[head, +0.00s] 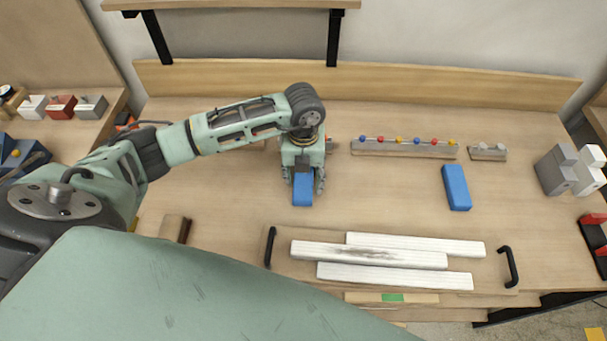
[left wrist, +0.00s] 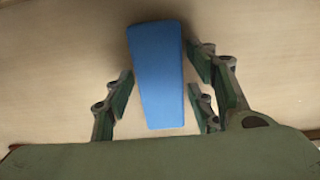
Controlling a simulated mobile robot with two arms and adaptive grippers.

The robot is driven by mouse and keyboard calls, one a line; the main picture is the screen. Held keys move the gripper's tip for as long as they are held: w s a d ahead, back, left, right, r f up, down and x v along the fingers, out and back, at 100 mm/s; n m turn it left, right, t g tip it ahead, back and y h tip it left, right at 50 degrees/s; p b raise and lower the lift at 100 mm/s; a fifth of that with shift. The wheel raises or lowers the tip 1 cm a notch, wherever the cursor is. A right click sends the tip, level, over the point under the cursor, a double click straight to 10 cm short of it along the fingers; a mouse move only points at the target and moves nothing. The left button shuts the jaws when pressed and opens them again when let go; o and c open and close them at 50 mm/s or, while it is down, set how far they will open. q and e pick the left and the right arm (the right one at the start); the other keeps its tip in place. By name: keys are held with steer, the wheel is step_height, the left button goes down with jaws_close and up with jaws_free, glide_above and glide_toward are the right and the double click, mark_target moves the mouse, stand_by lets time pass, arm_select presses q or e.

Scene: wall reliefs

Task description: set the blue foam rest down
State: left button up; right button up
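A blue foam rest (head: 302,190) is under my left gripper (head: 302,180), on the bench left of the middle. In the left wrist view the blue rest (left wrist: 158,75) lies lengthwise between the fingers of my left gripper (left wrist: 160,80). Narrow gaps show between the finger pads and its sides, so the fingers stand open around it. It seems to lie flat on the wooden bench top (head: 390,190), though its underside is hidden. A second blue rest (head: 456,188) lies on the bench to the right. My right gripper is not in view.
White strips (head: 400,258) lie on a board with black handles (head: 510,267) at the front. A rack with coloured knobs (head: 405,148) stands behind. Grey blocks (head: 556,172) are at the right. Bare bench lies between the two blue rests.

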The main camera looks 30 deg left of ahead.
mark_target(303, 177)
arm_select(q)
steer(key=shift+r, duration=0.1)
steer(key=shift+r, duration=0.2)
steer(key=shift+r+b, duration=1.45)
steer(key=shift+r, duration=4.45)
